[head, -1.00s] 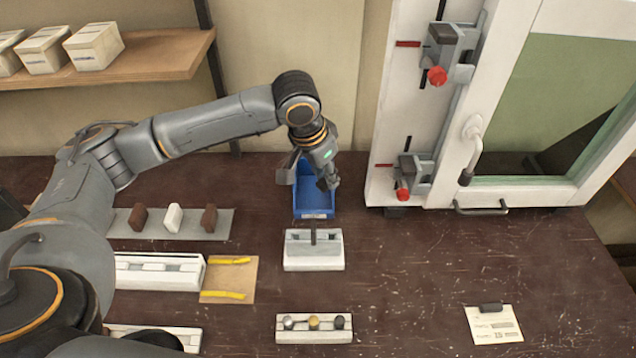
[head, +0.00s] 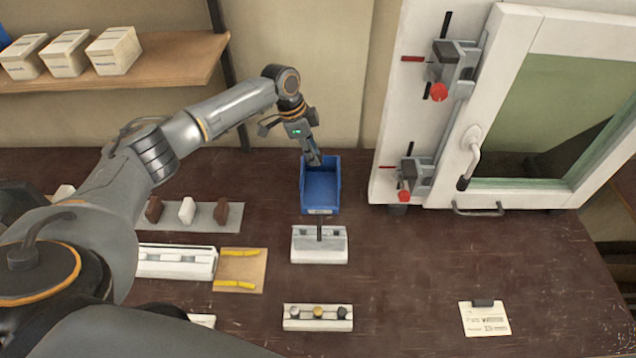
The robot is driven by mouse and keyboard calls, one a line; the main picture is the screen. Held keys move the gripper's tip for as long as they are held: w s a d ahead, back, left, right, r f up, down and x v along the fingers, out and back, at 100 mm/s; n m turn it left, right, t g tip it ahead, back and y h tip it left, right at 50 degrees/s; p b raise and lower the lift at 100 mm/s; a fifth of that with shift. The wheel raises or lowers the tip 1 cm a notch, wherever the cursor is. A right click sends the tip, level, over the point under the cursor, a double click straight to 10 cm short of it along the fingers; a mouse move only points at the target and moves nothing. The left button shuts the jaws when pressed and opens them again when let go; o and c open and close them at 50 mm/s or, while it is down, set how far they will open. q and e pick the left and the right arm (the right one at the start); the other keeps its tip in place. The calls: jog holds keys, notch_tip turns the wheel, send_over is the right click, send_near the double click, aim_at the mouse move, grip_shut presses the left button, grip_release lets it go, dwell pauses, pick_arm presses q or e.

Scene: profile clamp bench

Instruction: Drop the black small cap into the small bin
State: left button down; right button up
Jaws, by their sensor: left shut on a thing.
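The small bin (head: 320,210) is an open blue box on the dark bench, in the middle of the head view. My left gripper (head: 315,161) is over the bin's back part, fingers pointing down. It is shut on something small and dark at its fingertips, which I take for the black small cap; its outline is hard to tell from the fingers. The gap between the fingertips and the bin floor cannot be judged. My right gripper is not in view.
A white block with a dark post (head: 319,247) stands just in front of the bin. A white holder (head: 318,325) with silver, gold and dark knobs is nearer. A white window frame (head: 415,100) with red-tipped clamps stands right. The bench's right front is mostly clear.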

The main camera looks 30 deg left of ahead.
pick_arm(q)
notch_tip(320, 180, down, 6)
jog(key=b, duration=0.5)
jog(key=shift+r, duration=0.25)
jog(key=shift+f, duration=0.2)
jog(key=c, duration=1.1)
grip_release()
jog(key=v, duration=1.2)
jog(key=shift+s, duration=0.1)
